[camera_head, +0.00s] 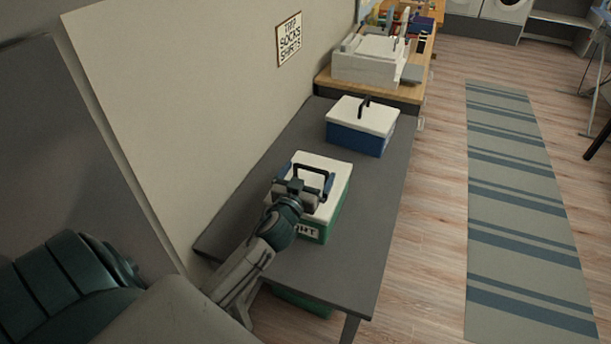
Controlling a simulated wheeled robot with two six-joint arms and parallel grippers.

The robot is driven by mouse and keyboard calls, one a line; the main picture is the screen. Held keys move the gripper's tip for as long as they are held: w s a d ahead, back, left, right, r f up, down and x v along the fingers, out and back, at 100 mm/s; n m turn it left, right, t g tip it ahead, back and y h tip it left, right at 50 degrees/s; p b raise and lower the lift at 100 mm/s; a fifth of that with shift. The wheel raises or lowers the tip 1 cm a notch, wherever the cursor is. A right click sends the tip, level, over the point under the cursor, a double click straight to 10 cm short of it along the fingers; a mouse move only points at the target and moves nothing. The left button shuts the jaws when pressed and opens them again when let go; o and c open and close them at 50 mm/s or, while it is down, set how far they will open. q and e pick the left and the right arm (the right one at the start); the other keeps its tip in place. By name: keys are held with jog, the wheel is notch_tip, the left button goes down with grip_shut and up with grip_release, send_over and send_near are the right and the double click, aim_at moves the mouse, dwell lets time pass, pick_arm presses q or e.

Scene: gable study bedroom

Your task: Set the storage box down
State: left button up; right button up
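The storage box (338,212) is green with a white lid and a dark handle on top. It is at the near part of the dark grey table (358,262); I cannot tell whether its base touches the tabletop. My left gripper (312,181) is over the lid, at the handle. The gripper and wrist hide part of the lid and the box's left side. Whether its fingers are closed on the handle is unclear. My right gripper is not in view.
A blue box (356,137) with a white lid stands farther back on the table. A wooden bench (402,94) with a white machine (366,62) is beyond. A wall with a sign (289,40) runs along the left. Striped rug and floor lie right. Something green (302,300) shows below the table.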

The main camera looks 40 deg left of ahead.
pick_arm(q)
jog(key=b+v, duration=0.3)
jog(key=v, duration=0.9)
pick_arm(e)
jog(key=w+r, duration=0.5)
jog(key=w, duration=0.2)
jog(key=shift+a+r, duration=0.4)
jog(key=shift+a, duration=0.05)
pick_arm(q)
jog(key=shift+s+f, duration=0.1)
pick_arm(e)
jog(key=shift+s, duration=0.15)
